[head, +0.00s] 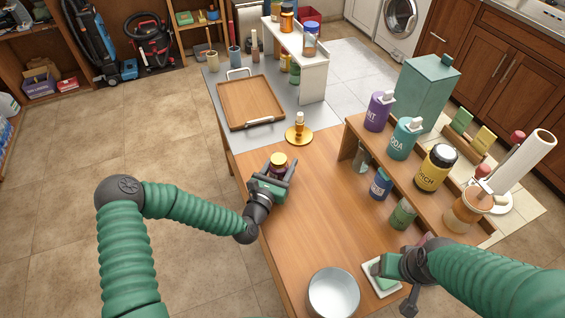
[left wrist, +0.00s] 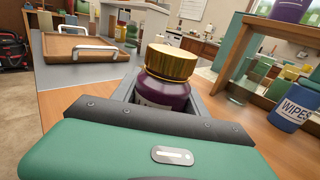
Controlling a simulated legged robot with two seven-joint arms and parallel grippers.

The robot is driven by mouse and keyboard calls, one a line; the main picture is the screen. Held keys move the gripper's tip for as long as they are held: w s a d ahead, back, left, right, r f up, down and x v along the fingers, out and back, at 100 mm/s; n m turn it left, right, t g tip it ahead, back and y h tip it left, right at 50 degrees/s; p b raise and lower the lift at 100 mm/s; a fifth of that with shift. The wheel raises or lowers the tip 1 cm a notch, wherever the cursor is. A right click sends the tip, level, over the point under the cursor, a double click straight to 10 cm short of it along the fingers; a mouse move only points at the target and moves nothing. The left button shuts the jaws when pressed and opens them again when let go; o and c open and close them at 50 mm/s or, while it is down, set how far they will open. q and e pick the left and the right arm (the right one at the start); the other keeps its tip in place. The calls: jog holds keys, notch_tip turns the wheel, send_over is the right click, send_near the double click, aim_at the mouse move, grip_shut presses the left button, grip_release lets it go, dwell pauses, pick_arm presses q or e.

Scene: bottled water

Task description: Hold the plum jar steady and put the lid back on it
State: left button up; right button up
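The plum jar (head: 279,170) stands upright on the wooden table, near its left edge. It is dark purple, and a gold lid (head: 279,159) sits on its top. The jar (left wrist: 163,92) and its lid (left wrist: 171,62) also show in the left wrist view. The jar's lower part is hidden by my gripper. My left gripper (head: 275,174) is around the jar, one finger on each side, and looks open with small gaps beside the jar. My right gripper (head: 392,284) is at the table's front right, above a white tray. It looks open and holds nothing I can see.
A white tray (head: 369,270) with a green item lies under my right gripper. A metal bowl (head: 333,292) stands at the front. A wooden shelf (head: 405,178) with several bottles lines the right. A gold dish (head: 291,137) with a small bottle stands behind the jar. The middle table is clear.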

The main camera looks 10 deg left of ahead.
pick_arm(q)
jog(key=o, duration=0.4)
jog(key=shift+o, duration=0.2)
jog(key=shift+r+p, duration=0.2)
jog(key=shift+p, duration=0.1)
pick_arm(e)
jog(key=shift+r, duration=0.2)
pick_arm(q)
jog(key=s, duration=0.4)
jog(key=s+a, duration=0.1)
jog(key=s, duration=0.3)
jog(key=s+a, duration=0.1)
jog(key=s, duration=0.2)
jog(key=shift+s+a+f, duration=0.1)
jog(key=shift+s+a, duration=0.05)
jog(key=shift+s, duration=0.25)
pick_arm(e)
jog(key=shift+f, duration=0.2)
jog(key=shift+r, duration=0.1)
